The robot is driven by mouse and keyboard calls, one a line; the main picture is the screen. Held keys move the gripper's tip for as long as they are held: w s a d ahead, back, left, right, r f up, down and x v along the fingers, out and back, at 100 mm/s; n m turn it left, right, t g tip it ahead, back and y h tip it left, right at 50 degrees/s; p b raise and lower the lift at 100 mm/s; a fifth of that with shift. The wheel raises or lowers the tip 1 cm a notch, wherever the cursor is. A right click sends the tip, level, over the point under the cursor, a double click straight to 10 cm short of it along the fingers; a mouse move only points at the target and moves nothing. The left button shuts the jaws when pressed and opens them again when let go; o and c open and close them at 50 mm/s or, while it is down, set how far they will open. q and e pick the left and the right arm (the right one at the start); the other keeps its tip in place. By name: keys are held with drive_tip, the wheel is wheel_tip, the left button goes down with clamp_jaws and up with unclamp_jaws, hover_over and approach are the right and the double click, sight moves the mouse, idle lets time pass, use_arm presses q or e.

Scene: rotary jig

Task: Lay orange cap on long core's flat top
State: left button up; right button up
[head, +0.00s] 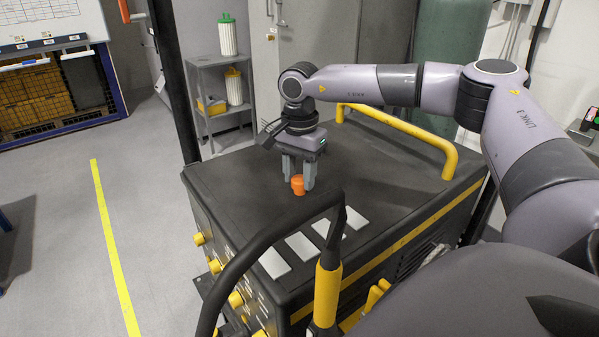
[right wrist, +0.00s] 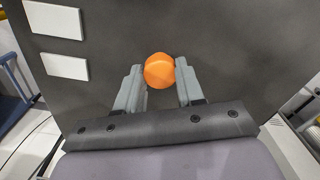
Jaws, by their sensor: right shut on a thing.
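My right gripper (head: 298,176) points down over the dark top of the machine, its two grey fingers closed on the orange cap (head: 298,187). In the right wrist view the orange cap (right wrist: 159,70) sits between the fingertips (right wrist: 160,76), its rounded, faceted top facing the camera. The cap is at or just above the machine top; I cannot tell whether it touches. I cannot make out a long core in either view. My left gripper is not in view.
The machine top (head: 238,172) is mostly bare around the gripper. Several flat white plates (head: 301,246) lie in a row toward its front edge. A yellow handrail (head: 410,137) runs along the back right. A thick black hose and yellow handle (head: 326,290) stand in front.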

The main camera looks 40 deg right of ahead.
drive_tip(key=o, duration=1)
